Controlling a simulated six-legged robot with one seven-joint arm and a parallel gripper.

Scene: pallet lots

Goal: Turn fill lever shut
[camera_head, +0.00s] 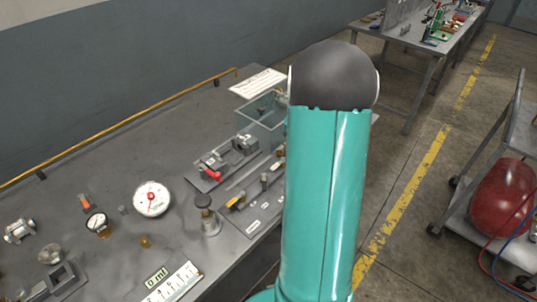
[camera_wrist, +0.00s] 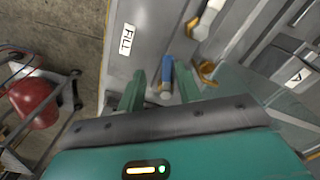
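The FILL label (camera_wrist: 126,40) is on the grey panel in the wrist view. Beside it is a lever with a blue handle (camera_wrist: 167,70), which I take as the fill lever. My gripper (camera_wrist: 160,80) is open, its two green fingers spread on either side of the blue handle. A gap shows on the left of the handle; the right finger is closer to it. I cannot tell whether either finger touches it. In the head view my arm hides the gripper and this lever.
Yellow-brown fittings (camera_wrist: 207,72) sit just right of the gripper, near a clear tank (camera_wrist: 250,85). A red tank (camera_head: 502,198) on a cart stands right.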

